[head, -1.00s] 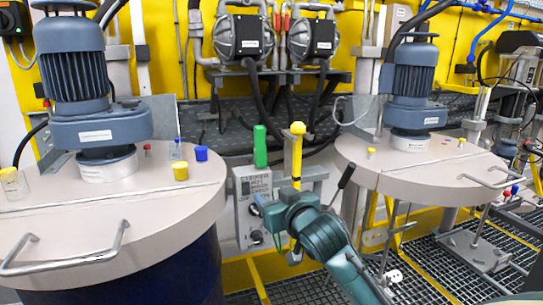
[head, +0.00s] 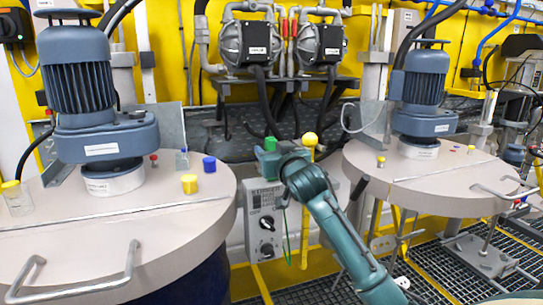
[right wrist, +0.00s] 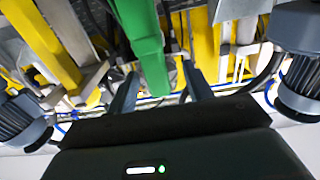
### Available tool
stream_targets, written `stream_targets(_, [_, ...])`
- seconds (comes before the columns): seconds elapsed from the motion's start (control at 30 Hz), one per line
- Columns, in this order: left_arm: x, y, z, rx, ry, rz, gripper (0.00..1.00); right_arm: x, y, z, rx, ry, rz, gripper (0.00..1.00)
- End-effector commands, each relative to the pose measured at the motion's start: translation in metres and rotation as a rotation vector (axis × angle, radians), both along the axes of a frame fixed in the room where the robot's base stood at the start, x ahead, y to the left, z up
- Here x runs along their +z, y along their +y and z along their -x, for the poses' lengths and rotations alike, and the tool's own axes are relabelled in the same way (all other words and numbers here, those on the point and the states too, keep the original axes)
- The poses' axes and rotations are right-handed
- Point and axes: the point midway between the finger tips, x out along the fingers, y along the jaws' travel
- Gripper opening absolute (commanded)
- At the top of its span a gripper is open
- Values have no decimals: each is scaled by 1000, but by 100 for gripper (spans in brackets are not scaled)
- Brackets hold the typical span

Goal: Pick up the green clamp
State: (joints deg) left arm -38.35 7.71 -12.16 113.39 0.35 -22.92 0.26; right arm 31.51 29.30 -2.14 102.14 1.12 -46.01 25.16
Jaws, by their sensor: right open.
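The green clamp (head: 270,143) stands upright by the rail above the grey control box in the head view. Only its top shows there; my right gripper (head: 272,162) hides the rest. My right gripper is open and holds nothing. My left gripper does not show.
A yellow-topped clamp (head: 309,141) stands just right of my right gripper. The grey control box (head: 261,222) with knobs is below.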

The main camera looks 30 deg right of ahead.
Motion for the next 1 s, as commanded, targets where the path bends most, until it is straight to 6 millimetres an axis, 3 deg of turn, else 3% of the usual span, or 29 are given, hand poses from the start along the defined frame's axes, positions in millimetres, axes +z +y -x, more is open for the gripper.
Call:
stream_targets(0.23, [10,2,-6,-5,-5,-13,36,1,-12,-31,-1,1,0,51])
stream_targets(0.57, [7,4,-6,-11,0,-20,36,-1,-13,-38,0,-1,2,51])
stream_targets(1.0, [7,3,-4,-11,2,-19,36,-2,-13,-37,0,0,1,17])
